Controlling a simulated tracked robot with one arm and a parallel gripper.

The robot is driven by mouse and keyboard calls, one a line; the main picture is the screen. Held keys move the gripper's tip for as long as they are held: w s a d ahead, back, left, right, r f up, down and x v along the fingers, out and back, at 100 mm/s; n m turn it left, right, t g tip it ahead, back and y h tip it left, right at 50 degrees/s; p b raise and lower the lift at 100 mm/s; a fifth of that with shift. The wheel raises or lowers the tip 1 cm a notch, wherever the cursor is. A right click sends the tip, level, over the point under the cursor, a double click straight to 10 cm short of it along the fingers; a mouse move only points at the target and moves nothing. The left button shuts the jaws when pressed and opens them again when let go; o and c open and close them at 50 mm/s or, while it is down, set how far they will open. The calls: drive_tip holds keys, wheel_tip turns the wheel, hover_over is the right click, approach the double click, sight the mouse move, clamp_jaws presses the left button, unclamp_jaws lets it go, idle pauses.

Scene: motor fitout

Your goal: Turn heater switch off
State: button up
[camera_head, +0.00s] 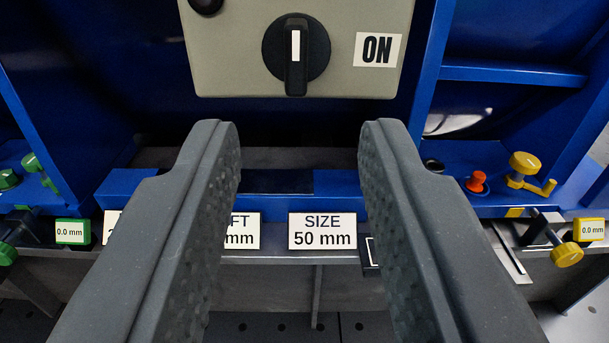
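The heater switch (296,48) is a black rotary knob with a white marker on a beige box (218,50) at the top of the view. Its handle stands vertical. A white label reading "ON" (377,50) is to the right of the knob. My gripper (300,128) is open and empty. Its two grey padded fingers reach up from the bottom, one on each side, with their tips below the box in the picture. The knob lies above and between the fingertips, apart from them.
A blue frame (428,75) surrounds the box. Below it are a "SIZE 50 mm" label (322,231) and another label partly hidden by the left finger. Green knobs (32,163) are at left; yellow knobs (524,164) and an orange-red button (476,180) are at right.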

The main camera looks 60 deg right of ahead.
drive_tip(key=v, duration=0.6)
drive_tip(key=shift+d, duration=0.1)
